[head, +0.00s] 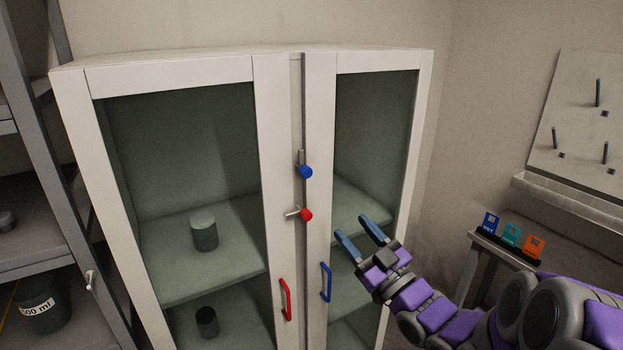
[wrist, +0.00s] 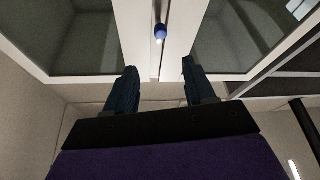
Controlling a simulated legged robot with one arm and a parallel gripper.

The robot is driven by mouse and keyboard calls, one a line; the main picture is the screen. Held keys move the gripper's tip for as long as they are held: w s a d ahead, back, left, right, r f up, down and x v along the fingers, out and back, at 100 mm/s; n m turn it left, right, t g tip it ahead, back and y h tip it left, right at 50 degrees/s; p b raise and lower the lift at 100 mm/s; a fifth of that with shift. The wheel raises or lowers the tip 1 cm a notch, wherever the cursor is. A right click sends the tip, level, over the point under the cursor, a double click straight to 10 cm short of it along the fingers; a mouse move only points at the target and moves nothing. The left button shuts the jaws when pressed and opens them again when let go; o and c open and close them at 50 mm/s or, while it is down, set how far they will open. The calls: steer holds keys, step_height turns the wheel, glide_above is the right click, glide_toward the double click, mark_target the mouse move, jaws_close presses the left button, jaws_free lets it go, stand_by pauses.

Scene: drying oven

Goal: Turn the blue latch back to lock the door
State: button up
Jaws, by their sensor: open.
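The blue latch (head: 305,172) sits at the seam between the two cabinet doors, with its grey bar pointing up. Its blue knob also shows at the top middle of the wrist view (wrist: 160,32). The right glass door (head: 321,130), with a blue handle (head: 326,282), looks shut in its frame. My gripper (head: 352,228) is open and empty in front of the right door, below and to the right of the blue latch. In the wrist view the two fingers (wrist: 159,82) stand apart, and the blue knob appears between and beyond them, not touched.
A red latch (head: 305,215) with its bar pointing left is just below the blue one. The left door has a red handle (head: 285,300). Dark containers (head: 204,232) stand inside behind the glass. A grey shelf rack (head: 60,150) is at left, a small table with coloured boxes (head: 511,234) at right.

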mark_target(308, 177)
steer(key=p+x, duration=0.3)
steer(key=x, duration=1.4)
steer(key=shift+w+a, duration=0.15)
steer(key=shift+a, duration=0.1)
steer(key=shift+c, duration=0.4)
jaws_close()
